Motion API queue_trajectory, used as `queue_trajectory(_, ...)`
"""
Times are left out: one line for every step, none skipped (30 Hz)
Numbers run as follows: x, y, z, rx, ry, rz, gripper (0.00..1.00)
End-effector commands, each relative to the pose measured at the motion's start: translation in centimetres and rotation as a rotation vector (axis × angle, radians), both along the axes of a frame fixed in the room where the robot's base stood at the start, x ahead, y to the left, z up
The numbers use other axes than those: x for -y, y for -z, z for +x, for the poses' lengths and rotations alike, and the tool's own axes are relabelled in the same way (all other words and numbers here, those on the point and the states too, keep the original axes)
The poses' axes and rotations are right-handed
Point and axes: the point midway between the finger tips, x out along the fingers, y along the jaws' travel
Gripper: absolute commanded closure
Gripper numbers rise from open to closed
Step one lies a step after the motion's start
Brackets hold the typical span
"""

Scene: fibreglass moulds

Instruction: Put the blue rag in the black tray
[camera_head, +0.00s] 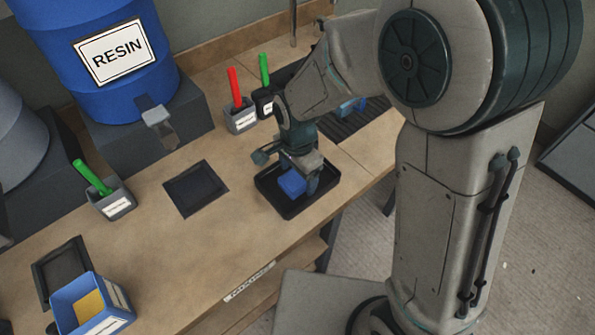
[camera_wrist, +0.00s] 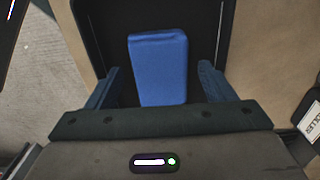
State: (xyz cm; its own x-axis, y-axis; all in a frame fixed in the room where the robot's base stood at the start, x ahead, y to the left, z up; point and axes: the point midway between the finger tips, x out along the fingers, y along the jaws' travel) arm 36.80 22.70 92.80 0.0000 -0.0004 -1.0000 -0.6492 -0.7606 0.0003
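The blue rag (camera_head: 292,183) is a folded block within the outline of the black tray (camera_head: 292,212), near the right end of the bench. In the wrist view, the rag (camera_wrist: 158,70) shows inside the dark tray (camera_wrist: 92,35), with tray floor visible around it. My gripper (camera_head: 300,180) is low over the tray. In the wrist view, my gripper (camera_wrist: 160,77) is open, with one finger on each side of the rag and a gap on both sides. The rag seems to lie on the tray floor; its underside is hidden.
A flat dark square (camera_head: 196,188) lies left of the tray. A blue bin (camera_head: 90,305) is front left. A blue RESIN drum (camera_head: 100,60) stands at back. Bare bench lies left of the tray.

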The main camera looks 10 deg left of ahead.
Motion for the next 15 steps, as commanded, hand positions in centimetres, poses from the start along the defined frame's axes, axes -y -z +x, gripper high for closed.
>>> queue_trajectory(0.0, 0.0, 0.0, 0.0, 0.0, 0.0, 0.24)
queue_trajectory(0.0, 0.0, 0.0, 0.0, 0.0, 0.0, 0.24)
queue_trajectory(0.0, 0.0, 0.0, 0.0, 0.0, 0.0, 0.24)
queue_trajectory(0.0, 0.0, 0.0, 0.0, 0.0, 0.0, 0.24)
queue_trajectory(0.0, 0.0, 0.0, 0.0, 0.0, 0.0, 0.24)
queue_trajectory(0.0, 0.0, 0.0, 0.0, 0.0, 0.0, 0.24)
queue_trajectory(0.0, -0.1, 0.0, 0.0, 0.0, 0.0, 0.24)
queue_trajectory(0.0, -0.2, 0.0, 0.0, 0.0, 0.0, 0.24)
queue_trajectory(0.0, -0.4, 0.0, 0.0, 0.0, 0.0, 0.24)
queue_trajectory(0.0, -0.6, 0.0, 0.0, 0.0, 0.0, 0.24)
queue_trajectory(0.0, -0.8, 0.1, 0.003, 0.0, 0.002, 0.24)
queue_trajectory(-0.1, -1.4, 0.1, 0.005, 0.0, 0.004, 0.24)
queue_trajectory(-0.1, -1.9, 0.1, 0.005, 0.0, 0.004, 0.24)
queue_trajectory(-0.1, -2.4, 0.1, 0.006, 0.0, 0.004, 0.24)
queue_trajectory(-0.1, -3.2, 0.1, 0.006, 0.0, 0.004, 0.24)
